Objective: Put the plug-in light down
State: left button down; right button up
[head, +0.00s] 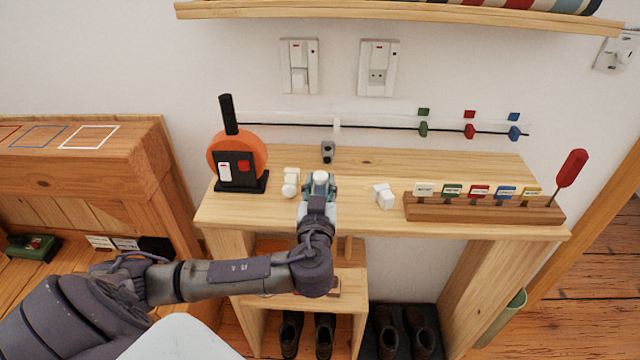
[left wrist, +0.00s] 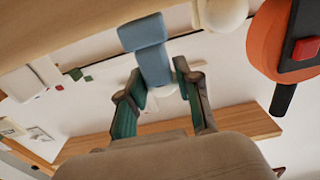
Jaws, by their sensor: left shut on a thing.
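My left gripper (head: 319,187) is over the front edge of the wooden shelf top (head: 365,160), shut on a small plug-in light. The light's white rounded part (head: 320,176) shows between the fingers. In the left wrist view, the fingers (left wrist: 160,95) close around the light, whose blocky part (left wrist: 149,50) looks blue-grey. I cannot tell whether it touches the wood. A similar white light (head: 290,183) with a round end stands just left of the gripper. A white block-shaped one (head: 383,196) lies to the right. My right gripper is not in view.
An orange round device (head: 238,160) with a black handle stands at the left end. A wooden rack (head: 484,208) with coloured labels and a red-handled screwdriver (head: 572,168) fills the right front. A small grey item (head: 328,151) is behind the gripper.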

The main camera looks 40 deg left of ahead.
pick_arm(q)
jog(key=shift+f, duration=0.25)
jog(key=c, duration=0.8)
grip_release()
jog(key=shift+r, duration=0.1)
jog(key=shift+r, duration=0.15)
jog(key=b+v, duration=0.1)
jog(key=v, duration=1.1)
jog(key=shift+b, duration=0.3)
